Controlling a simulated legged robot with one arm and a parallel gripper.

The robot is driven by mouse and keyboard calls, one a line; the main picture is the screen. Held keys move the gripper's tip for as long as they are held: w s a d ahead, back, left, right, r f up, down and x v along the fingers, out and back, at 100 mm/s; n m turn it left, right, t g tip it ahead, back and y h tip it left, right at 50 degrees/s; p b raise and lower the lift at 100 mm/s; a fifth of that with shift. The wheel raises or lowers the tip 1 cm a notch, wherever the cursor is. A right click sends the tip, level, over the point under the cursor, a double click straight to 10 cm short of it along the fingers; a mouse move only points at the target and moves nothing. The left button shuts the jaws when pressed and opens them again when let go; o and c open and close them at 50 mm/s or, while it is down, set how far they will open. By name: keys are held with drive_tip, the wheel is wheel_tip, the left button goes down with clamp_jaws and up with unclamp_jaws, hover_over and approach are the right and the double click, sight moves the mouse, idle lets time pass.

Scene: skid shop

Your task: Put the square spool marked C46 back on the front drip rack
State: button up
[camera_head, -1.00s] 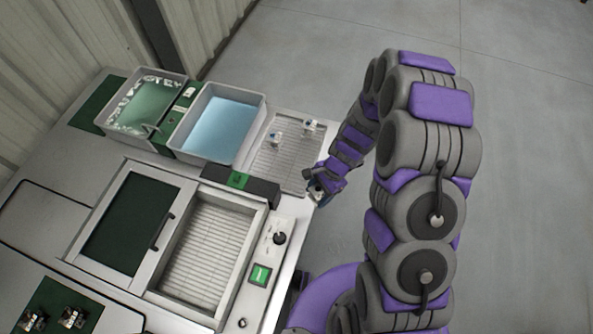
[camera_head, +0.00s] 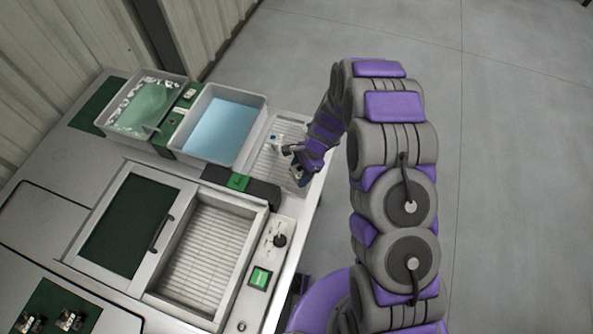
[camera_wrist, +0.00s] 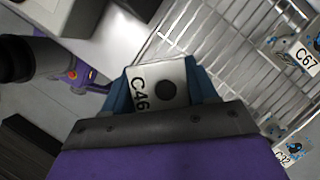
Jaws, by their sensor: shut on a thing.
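The square spool marked C46 (camera_wrist: 158,87) is held between the blue fingers of my gripper (camera_wrist: 163,85) in the wrist view. Its white face shows the label and a dark round hole. In the head view my gripper (camera_head: 297,172) is over the near part of the drip rack (camera_head: 268,163), and my arm hides part of the rack. The rack's wire bars (camera_wrist: 205,35) show beyond and to the right of the spool in the wrist view. I cannot tell whether the spool touches the bars.
A spool marked C67 (camera_wrist: 302,56) stands on the rack at the right, with another spool (camera_wrist: 290,153) lower right. Left of the rack is a blue-liquid tub (camera_head: 222,125), then a green foamy tub (camera_head: 146,106). A lidded basin (camera_head: 210,255) is nearer.

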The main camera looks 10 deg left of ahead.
sight(297, 165)
drive_tip(key=shift+w+a+f, duration=0.1)
drive_tip(key=shift+w+a, duration=0.25)
drive_tip(key=shift+w, duration=0.35)
drive_tip(key=shift+w+a+f, duration=0.1)
drive_tip(key=shift+w+a, duration=0.25)
drive_tip(key=shift+w, duration=0.3)
wheel_tip(297, 165, down, 4)
drive_tip(key=shift+r+b, duration=0.25)
drive_tip(key=shift+b, duration=0.4)
drive_tip(key=shift+r, duration=0.1)
drive_tip(key=o, duration=1.3)
drive_tip(key=p+v, duration=0.2)
drive_tip(key=v, duration=1)
drive_tip(key=shift+s+r, duration=0.1)
